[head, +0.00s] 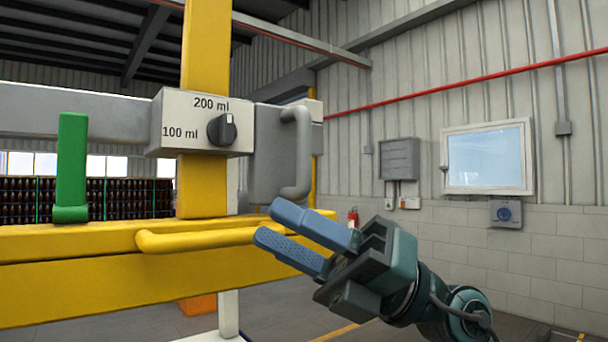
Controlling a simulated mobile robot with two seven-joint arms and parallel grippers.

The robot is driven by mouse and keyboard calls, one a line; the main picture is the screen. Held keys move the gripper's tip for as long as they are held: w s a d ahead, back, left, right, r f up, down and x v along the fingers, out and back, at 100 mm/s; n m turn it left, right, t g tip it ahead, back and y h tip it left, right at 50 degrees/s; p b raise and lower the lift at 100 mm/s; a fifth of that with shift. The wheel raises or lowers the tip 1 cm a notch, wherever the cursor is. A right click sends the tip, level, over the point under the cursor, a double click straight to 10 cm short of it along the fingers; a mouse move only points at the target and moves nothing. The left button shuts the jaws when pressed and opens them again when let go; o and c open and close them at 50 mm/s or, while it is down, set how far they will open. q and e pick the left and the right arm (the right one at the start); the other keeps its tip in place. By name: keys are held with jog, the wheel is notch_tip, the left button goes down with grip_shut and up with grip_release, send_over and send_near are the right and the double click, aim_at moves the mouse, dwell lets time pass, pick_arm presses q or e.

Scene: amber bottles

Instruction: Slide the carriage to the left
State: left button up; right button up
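A grey block (263,165) with a grey upright handle (302,150) sits at the right end of a grey horizontal rail (70,112); I take it for the carriage, but cannot be sure. A yellow beam (60,275) below carries a yellow bar handle (195,238). My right gripper (267,221) has two blue fingers spread apart, empty, below the grey handle. Its tips overlap the right end of the yellow handle in the picture; I cannot tell whether they touch. My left gripper is not in view.
A box with a black knob (222,129), marked 100 ml and 200 ml, is on the yellow post (205,60). A green upright piece (72,165) stands on the left of the beam. Dark bottles in crates (115,198) are behind. Open floor lies to the right.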

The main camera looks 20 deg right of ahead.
jog(key=s+r+n+h, duration=0.1)
jog(key=r+n+h, duration=0.1)
jog(key=n+h, duration=0.1)
jog(key=m+t+h, duration=0.4)
jog(key=t+h, duration=0.7)
send_near(310, 144)
jog(key=p+x, duration=0.2)
jog(key=x, duration=0.8)
jog(key=shift+w+a+p, duration=0.15)
jog(key=shift+w+p, duration=0.05)
jog(key=shift+p, duration=0.1)
jog(key=shift+w+a, duration=0.15)
jog(key=shift+w, duration=0.1)
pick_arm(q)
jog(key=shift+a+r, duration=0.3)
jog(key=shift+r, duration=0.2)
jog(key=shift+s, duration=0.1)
pick_arm(e)
jog(key=shift+c, duration=0.5)
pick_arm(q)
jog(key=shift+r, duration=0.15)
pick_arm(e)
grip_shut()
